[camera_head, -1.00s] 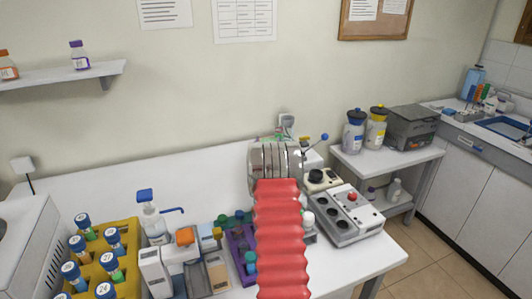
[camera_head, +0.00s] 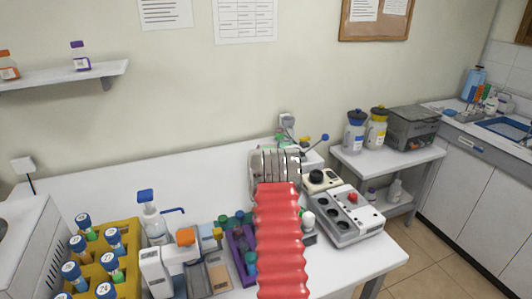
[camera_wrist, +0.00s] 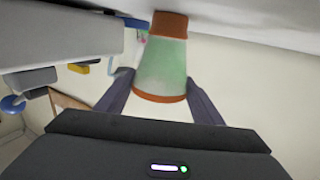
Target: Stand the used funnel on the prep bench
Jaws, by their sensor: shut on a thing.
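In the wrist view, my gripper (camera_wrist: 160,95) has its two dark fingers on either side of a tapered, translucent green piece (camera_wrist: 162,70) with orange-brown bands at both ends. I take it to be the used funnel. It is held between the fingers, its wider banded end toward the gripper body. In the head view my red-sleeved arm reaches over the white prep bench (camera_head: 95,188), hiding the fingers and most of the held piece. I cannot tell there whether it touches the bench.
A yellow rack (camera_head: 130,232) of blue-capped vials stands at the left, beside a pump bottle (camera_head: 153,225). A purple rack (camera_head: 240,262) is close left of my arm. A grey control box (camera_head: 345,220) is to the right. The bench's back left is clear.

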